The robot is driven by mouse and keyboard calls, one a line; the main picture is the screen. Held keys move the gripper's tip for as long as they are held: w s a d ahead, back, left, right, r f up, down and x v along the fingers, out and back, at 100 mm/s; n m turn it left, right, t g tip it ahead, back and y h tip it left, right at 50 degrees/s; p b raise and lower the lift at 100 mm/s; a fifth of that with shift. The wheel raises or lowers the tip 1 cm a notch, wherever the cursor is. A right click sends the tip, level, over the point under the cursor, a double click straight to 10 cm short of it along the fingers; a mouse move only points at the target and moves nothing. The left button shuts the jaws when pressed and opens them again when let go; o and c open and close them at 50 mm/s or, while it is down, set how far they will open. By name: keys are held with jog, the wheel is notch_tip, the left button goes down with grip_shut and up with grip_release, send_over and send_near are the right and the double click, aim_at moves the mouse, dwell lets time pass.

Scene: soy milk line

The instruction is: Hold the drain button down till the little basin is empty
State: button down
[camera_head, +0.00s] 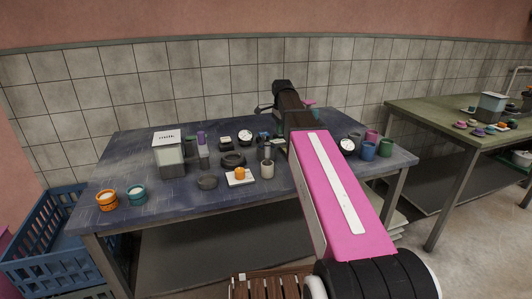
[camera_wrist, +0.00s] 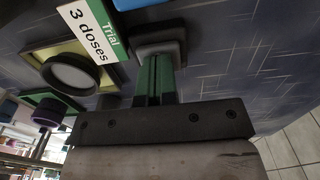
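In the wrist view my gripper (camera_wrist: 157,62) has its two green fingers close together, with no object visible between them. The fingertips are at a grey, rounded block (camera_wrist: 163,32) on the blue table; I cannot tell if they touch or press it, and no button face shows. Beside it is a square, pale-yellow-rimmed tray or basin (camera_wrist: 42,52) with a round grey dish (camera_wrist: 76,73) over it. Whether liquid is in it cannot be told. In the head view my arm hides most of this area.
A sign reading "Trial 3 doses" (camera_wrist: 90,30) stands by the fingers. Blue crates (camera_head: 40,240) stand at left.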

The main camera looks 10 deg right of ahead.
notch_tip(320, 180, up, 9)
dwell(1.1)
